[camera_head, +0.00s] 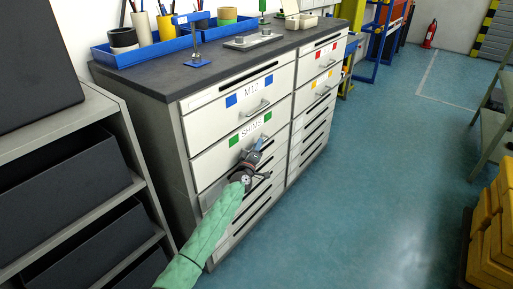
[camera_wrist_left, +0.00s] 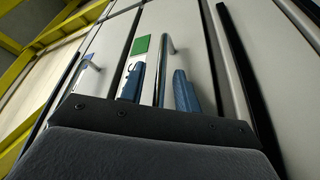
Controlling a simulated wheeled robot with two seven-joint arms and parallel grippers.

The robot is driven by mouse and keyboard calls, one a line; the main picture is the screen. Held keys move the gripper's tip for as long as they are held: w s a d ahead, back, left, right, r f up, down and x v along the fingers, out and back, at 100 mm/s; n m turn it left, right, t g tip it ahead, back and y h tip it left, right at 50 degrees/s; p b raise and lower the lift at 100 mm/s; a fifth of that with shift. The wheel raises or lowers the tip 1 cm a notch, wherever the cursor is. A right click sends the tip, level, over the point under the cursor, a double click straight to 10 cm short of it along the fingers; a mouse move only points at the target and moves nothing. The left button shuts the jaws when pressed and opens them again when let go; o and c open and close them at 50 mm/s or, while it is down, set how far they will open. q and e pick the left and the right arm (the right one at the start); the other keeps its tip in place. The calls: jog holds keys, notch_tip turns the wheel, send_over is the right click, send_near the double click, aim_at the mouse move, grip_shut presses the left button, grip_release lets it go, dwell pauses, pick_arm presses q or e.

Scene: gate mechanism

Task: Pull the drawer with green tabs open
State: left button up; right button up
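The drawer with green tabs (camera_head: 209,166), labelled SHIMS, is the second from the top in the cabinet's left column. Its front looks flush with its neighbours. One green tab (camera_wrist_left: 140,45) shows in the left wrist view beside the drawer's bar handle (camera_wrist_left: 167,42). My left gripper (camera_head: 257,146) is at this drawer front and hides the handle in the head view. In the left wrist view its two blue fingers stand apart, one on each side of the handle, with gaps visible. My right gripper is in neither view.
The blue-tab M12 drawer (camera_head: 226,108) is directly above, with its own handle. Red- and yellow-tab drawers fill the right column top. Blue trays (camera_head: 150,54) stand on the dark worktop. A grey shelf (camera_head: 110,100) is close at left.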

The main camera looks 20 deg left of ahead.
pick_arm(q)
grip_shut()
